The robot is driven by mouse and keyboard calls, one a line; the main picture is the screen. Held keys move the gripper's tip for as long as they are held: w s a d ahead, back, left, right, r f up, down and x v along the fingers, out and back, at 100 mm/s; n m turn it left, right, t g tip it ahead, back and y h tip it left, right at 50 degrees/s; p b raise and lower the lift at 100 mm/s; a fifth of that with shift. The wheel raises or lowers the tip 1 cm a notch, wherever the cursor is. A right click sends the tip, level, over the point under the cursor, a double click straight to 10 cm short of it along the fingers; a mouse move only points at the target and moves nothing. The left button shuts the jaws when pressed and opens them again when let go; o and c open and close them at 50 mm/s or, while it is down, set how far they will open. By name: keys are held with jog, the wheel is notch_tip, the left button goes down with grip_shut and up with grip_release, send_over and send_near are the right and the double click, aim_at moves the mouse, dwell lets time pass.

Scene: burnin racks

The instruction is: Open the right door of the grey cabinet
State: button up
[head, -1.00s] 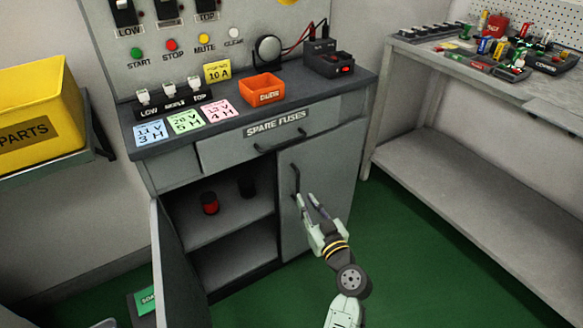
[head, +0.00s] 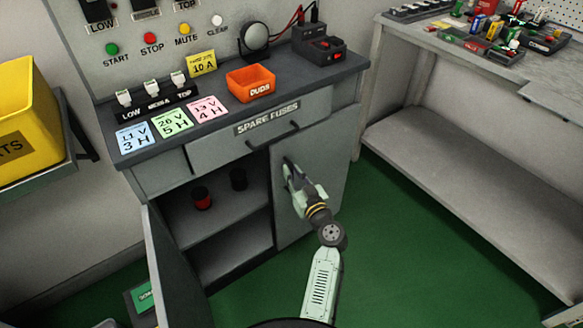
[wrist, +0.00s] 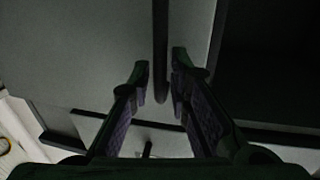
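The grey cabinet (head: 160,178) stands ahead with its right door (head: 327,190) closed. The right door also fills the left and middle of the wrist view (wrist: 90,60). Its dark bar handle (wrist: 161,50) runs between my two fingers in the wrist view. In the head view the gripper mostly hides this handle. My gripper (head: 289,170) is at the upper left part of the right door. In the wrist view the fingers (wrist: 161,68) are apart, one on each side of the bar, with a visible gap on both sides.
The left door (head: 165,262) stands open, showing a red-and-black item (head: 202,198) and a dark one (head: 238,179) on a shelf. The spare fuses drawer (head: 225,140) above is shut. A workbench (head: 440,145) stands at right. Green floor (head: 410,250) is clear before the right door.

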jog(key=shift+w+a, duration=0.3)
jog(key=shift+w, duration=0.3)
jog(key=shift+c, duration=0.6)
grip_shut()
